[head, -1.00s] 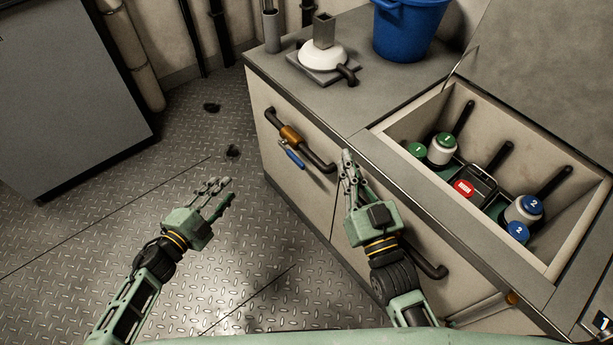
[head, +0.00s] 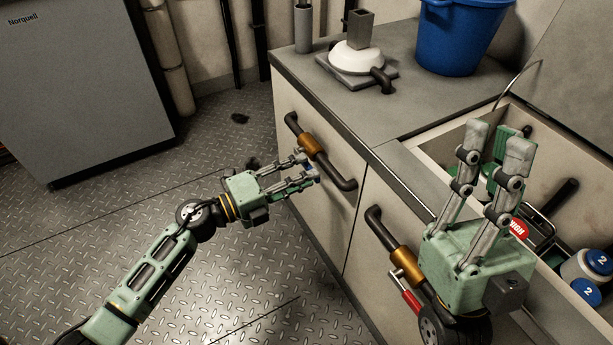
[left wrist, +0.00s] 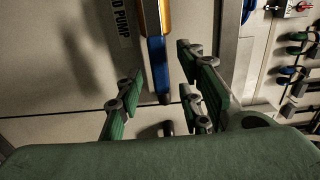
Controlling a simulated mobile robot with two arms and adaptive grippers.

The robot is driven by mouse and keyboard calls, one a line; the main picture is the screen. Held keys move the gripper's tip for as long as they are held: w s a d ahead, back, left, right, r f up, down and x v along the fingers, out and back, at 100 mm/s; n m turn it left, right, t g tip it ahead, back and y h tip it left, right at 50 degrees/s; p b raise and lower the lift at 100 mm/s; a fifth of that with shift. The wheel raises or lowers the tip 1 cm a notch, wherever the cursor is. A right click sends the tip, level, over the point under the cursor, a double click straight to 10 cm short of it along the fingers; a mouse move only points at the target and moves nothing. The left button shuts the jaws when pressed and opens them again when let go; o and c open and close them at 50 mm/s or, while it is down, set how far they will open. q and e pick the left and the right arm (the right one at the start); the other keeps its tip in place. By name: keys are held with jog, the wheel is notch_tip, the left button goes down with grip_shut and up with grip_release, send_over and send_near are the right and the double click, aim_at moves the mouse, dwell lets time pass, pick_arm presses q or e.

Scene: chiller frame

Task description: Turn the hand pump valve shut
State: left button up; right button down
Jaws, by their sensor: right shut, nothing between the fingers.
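The hand pump valve has a brass body (head: 313,146) on a dark pipe on the cabinet front. Its blue lever (left wrist: 158,70) hangs from the brass body (left wrist: 157,15) in the left wrist view, near a label (left wrist: 121,22) whose visible part reads "D PUMP". My left gripper (head: 306,166) is at the lever, which is mostly hidden by its fingers in the head view. In the left wrist view the fingers are open, on either side of the lever with gaps showing. My right gripper (head: 498,146) is shut and empty, pointing up in front of the bin.
A second brass valve (head: 407,264) with a red lever (head: 411,302) is on the cabinet front, beside my right gripper. The worktop (head: 330,95) holds a white-domed fitting (head: 356,58) and a blue bucket (head: 460,38). The floor at left is clear up to a grey cabinet (head: 85,90).

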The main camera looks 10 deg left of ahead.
pick_arm(q)
jog(key=shift+w+d, duration=0.45)
jog(key=shift+d, duration=0.15)
grip_shut()
